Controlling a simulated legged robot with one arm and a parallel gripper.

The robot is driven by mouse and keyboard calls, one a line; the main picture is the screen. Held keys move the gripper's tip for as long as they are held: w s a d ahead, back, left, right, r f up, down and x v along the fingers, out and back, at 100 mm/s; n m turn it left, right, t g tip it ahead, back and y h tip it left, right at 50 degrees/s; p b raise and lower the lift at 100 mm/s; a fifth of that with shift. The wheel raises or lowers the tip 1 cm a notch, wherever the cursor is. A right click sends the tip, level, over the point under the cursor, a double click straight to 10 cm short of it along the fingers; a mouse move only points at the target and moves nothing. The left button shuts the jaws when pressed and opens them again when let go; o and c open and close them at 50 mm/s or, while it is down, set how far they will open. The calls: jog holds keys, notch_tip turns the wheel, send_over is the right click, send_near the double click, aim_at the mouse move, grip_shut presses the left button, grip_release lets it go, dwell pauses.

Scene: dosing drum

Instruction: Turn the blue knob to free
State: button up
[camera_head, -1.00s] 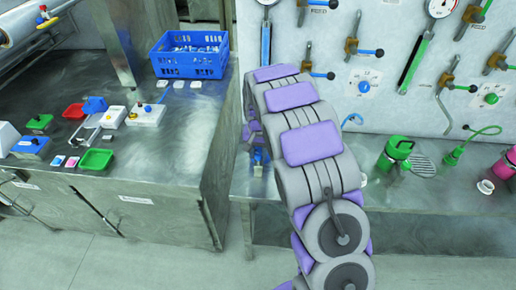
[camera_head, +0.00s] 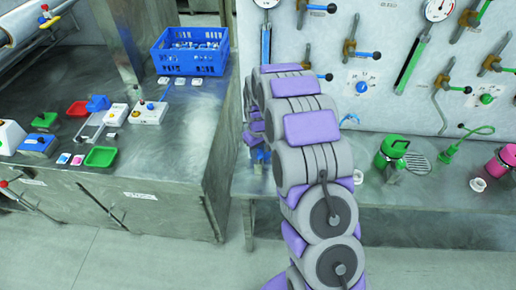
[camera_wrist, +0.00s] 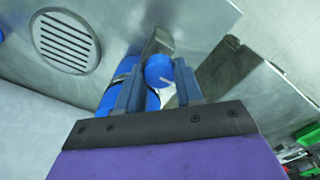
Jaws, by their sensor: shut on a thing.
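The blue knob (camera_wrist: 158,68) shows in the wrist view, round with a white mark on its face. It sits between the two fingers of my gripper (camera_wrist: 161,84), which is shut on it. A larger blue cylinder (camera_wrist: 152,100) with a dark band lies just beside and behind the knob, partly hidden by the left finger. In the head view my arm hides most of the gripper; a small blue part (camera_head: 259,156) shows at the bench beside it. I cannot read the knob's setting.
A blue crate (camera_head: 190,62) stands on the left bench (camera_head: 165,150). The wall panel (camera_head: 400,110) carries levers, gauges and another blue knob (camera_head: 361,87). A green canister (camera_head: 392,152) and a pink one (camera_head: 503,163) stand on the right bench. A round vent (camera_wrist: 65,42) shows in the wrist view.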

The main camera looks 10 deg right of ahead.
jog(key=shift+s+n, duration=0.1)
jog(key=shift+n, duration=0.4)
jog(key=shift+f, duration=0.1)
jog(key=o, duration=1)
jog(key=shift+o, duration=0.2)
notch_tip(320, 180, up, 17)
jog(key=p, duration=0.1)
jog(key=shift+r+p, duration=0.2)
jog(key=shift+p, duration=0.15)
